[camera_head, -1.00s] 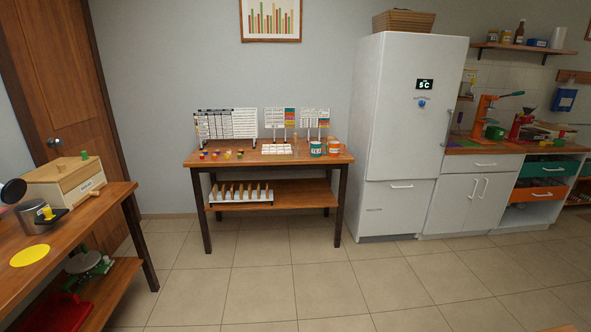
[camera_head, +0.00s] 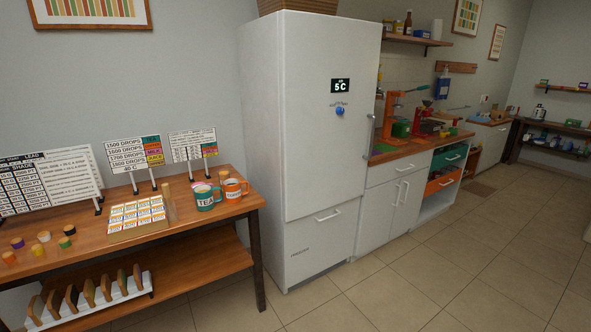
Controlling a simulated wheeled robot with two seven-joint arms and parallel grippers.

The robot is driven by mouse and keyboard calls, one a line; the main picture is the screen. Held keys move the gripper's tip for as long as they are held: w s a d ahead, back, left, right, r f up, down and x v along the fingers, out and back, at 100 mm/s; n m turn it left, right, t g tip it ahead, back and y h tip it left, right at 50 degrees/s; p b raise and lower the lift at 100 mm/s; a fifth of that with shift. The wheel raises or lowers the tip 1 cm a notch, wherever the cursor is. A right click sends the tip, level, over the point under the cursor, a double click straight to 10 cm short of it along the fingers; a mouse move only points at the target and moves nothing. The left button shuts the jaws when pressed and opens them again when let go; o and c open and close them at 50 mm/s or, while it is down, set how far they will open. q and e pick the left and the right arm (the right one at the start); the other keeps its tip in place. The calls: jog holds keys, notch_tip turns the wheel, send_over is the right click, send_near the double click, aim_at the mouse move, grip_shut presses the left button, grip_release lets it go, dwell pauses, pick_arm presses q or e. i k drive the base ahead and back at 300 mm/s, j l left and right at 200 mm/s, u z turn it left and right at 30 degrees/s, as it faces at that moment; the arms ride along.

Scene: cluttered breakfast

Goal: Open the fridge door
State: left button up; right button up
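The white fridge (camera_head: 305,150) stands upright against the wall in the middle of the head view. Its tall upper door (camera_head: 325,180) is shut, with a small display reading 5 C and a blue round item on it. A vertical handle (camera_head: 369,135) runs along the door's right edge. Below is a shut drawer (camera_head: 322,245) with a horizontal handle (camera_head: 328,216). Neither of my grippers is in view.
A wooden table (camera_head: 215,262) with mugs, signs and small cups stands left of the fridge. A counter (camera_head: 425,145) with white and coloured drawers adjoins its right side. The tiled floor (camera_head: 430,285) in front is clear.

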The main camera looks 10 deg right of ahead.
aim_at(326, 154)
jog(key=i+l+z, duration=0.1)
jog(key=i+l, duration=0.15)
jog(key=i, duration=0.2)
jog(key=i+l+z, duration=0.15)
jog(key=i, duration=0.3)
jog(key=i+l+z, duration=0.1)
jog(key=i, duration=0.4)
jog(key=l, duration=0.1)
